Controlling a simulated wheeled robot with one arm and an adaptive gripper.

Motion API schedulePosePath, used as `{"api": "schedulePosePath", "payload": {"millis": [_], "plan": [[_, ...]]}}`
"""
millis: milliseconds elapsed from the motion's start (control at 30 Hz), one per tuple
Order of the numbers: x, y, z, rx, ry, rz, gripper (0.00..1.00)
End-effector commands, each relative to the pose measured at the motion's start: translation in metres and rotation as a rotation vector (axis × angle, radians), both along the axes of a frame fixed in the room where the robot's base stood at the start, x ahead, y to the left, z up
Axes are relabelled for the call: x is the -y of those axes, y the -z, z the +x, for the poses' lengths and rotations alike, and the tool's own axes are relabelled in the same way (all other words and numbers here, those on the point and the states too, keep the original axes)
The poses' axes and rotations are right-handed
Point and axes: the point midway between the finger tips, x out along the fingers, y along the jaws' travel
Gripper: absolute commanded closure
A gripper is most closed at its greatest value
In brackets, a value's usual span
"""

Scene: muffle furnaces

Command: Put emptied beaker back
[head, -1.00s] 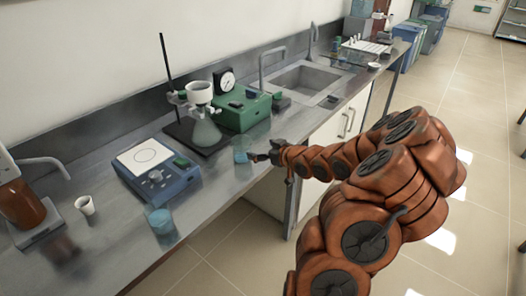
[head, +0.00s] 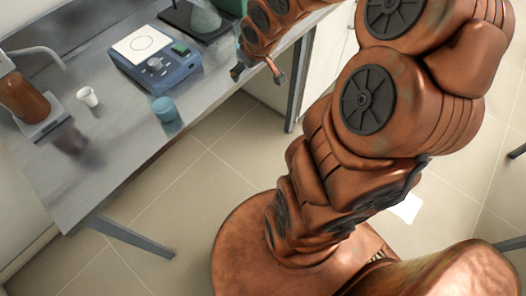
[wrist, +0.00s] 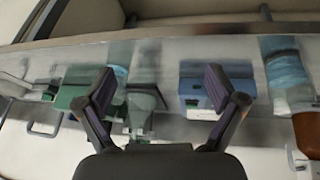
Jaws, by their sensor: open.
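My gripper (head: 258,74) is open and empty, near the bench's front edge in the head view. In the wrist view its two dark fingers (wrist: 163,98) are spread apart with nothing between them. One beaker with blue contents (head: 165,108) stands upright on the bench near the front edge, left of my gripper; a bluish vessel at the right of the wrist view (wrist: 287,72) appears to be the same one. Another bluish beaker shows beyond the left finger in the wrist view (wrist: 120,72), partly hidden. In the head view my arm mostly covers that area.
A blue device with a white plate (head: 152,60) stands on the bench. A flask (head: 205,18) and green box (wrist: 72,92) are farther along. A white cup (head: 87,96) and brown bottle (head: 22,97) stand left. Open floor (head: 180,200) lies in front.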

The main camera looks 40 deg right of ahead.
Motion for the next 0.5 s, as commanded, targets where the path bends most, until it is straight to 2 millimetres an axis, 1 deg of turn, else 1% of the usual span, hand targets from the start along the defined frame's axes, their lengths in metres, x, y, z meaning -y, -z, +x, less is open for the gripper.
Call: {"api": "schedulePosePath", "payload": {"millis": [33, 67, 100, 167, 200, 267, 300, 367, 400, 500], "plan": [[-0.013, -0.007, -0.016, -0.048, 0.004, -0.012, 0.06], [-0.02, -0.01, -0.026, -0.075, 0.011, -0.016, 0.06], [-0.028, -0.013, -0.042, -0.12, 0.021, -0.021, 0.06], [-0.042, -0.018, -0.066, -0.182, 0.036, -0.022, 0.06], [-0.051, -0.022, -0.082, -0.22, 0.045, -0.023, 0.06], [-0.065, -0.026, -0.108, -0.28, 0.058, -0.018, 0.06], [-0.075, -0.03, -0.126, -0.319, 0.067, -0.014, 0.06], [-0.09, -0.035, -0.153, -0.377, 0.078, -0.003, 0.06], [-0.1, -0.039, -0.17, -0.412, 0.085, 0.006, 0.06], [-0.122, -0.046, -0.209, -0.491, 0.099, 0.034, 0.06]]}}
